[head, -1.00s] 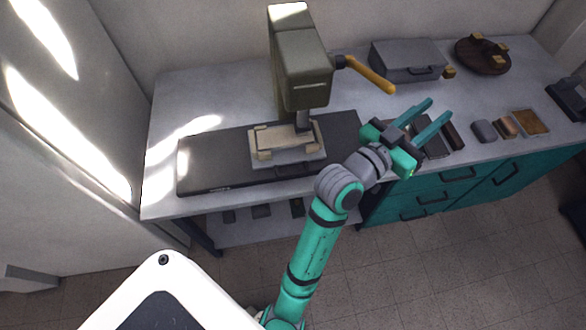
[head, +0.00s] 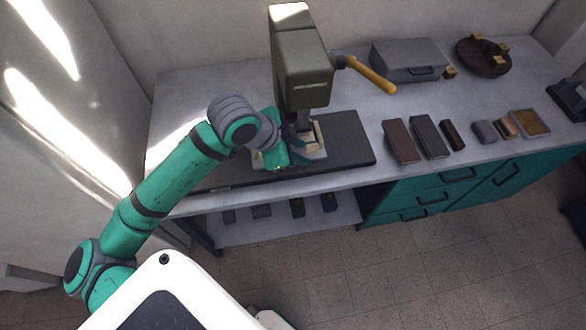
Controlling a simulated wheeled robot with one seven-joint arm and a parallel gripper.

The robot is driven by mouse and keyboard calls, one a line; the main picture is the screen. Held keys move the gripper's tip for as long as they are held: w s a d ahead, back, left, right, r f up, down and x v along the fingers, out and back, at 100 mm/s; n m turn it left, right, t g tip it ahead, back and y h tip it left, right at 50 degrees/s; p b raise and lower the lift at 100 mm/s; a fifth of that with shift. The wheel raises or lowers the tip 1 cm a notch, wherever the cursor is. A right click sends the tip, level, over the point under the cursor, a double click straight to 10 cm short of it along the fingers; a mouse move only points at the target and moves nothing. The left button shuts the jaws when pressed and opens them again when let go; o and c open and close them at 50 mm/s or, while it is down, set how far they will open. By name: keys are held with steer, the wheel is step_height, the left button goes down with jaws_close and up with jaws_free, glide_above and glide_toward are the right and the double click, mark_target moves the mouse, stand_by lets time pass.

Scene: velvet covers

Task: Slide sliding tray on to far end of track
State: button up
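The sliding tray (head: 317,155), a pale beige tray on a light grey carriage, sits on the dark flat track (head: 347,138) below the olive press head (head: 302,80). My gripper (head: 297,146) is at the tray, its green body over the tray's left part and its teal fingers reaching right into it. My arm comes in from the left and hides the left part of the tray and the track. The finger gap is too small and covered to tell whether the gripper is open or shut, or whether it touches the tray.
The press's yellow lever (head: 370,75) sticks out to the right. A grey case (head: 407,62) and a round brown board (head: 483,58) stand at the back right. Several dark blocks (head: 429,137) lie right of the track. The track's right end is clear.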

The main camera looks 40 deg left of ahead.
steer(key=g, duration=0.1)
glide_toward(297, 172)
steer(key=shift+y, duration=0.3)
steer(key=x, duration=0.7)
steer(key=shift+d+f, duration=0.15)
steer(key=shift+d, duration=0.15)
steer(key=shift+c, duration=0.6)
jaws_close()
